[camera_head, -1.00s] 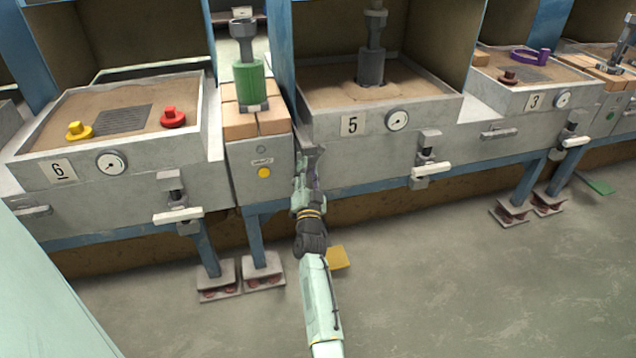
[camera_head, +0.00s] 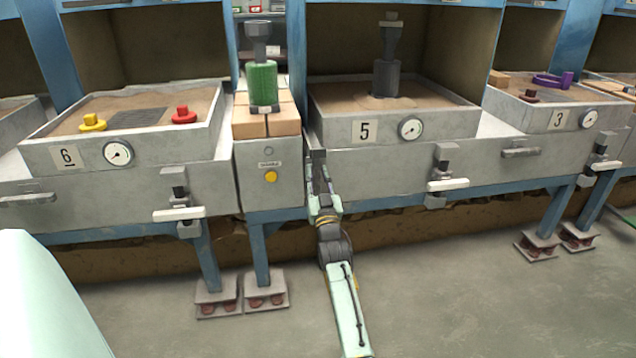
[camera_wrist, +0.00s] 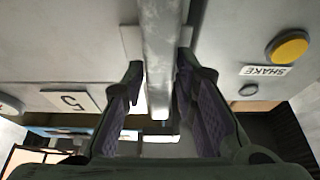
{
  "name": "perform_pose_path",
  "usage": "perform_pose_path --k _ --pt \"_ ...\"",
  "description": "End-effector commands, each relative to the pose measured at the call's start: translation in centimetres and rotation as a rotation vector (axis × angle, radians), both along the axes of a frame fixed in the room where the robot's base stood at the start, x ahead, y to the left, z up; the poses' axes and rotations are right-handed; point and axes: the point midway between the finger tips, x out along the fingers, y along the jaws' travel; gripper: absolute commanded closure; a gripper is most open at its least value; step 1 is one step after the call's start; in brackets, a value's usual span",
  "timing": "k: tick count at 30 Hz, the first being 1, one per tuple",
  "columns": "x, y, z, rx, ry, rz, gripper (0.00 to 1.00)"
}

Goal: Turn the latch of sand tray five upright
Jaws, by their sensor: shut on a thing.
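Sand tray five (camera_head: 385,118) is the grey sand-filled tray with the number 5 plate (camera_head: 364,131), which also shows upside down in the wrist view (camera_wrist: 70,101). A grey metal bar, which I take for its latch (camera_wrist: 162,50), runs between my fingers in the wrist view. It lies in line with the upright of the number plate, so it looks upright. My gripper (camera_wrist: 160,85) is shut on this bar. In the head view my gripper (camera_head: 319,168) is at the left end of tray five's front and hides most of the bar.
A box with a yellow button (camera_head: 270,176) and a green cylinder (camera_head: 263,82) stands left of my gripper. Tray five's front also carries a clamp with a white lever (camera_head: 449,185) at right. The floor in front is clear.

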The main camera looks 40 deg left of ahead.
Motion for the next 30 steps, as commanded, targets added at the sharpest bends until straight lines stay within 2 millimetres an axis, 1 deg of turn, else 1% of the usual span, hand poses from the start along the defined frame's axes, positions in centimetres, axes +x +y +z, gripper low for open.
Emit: perform_pose_path --k 14,15,20,30 --pt "0.07 0.0 0.23 -0.01 -0.015 -0.003 1.0" --pt "0.08 0.0 0.23 -0.01 -0.014 -0.003 0.71" --pt "0.05 0.0 0.13 -0.009 -0.012 -0.002 0.6" --pt "-0.11 -0.23 -0.1 -0.009 -0.01 -0.001 0.6"
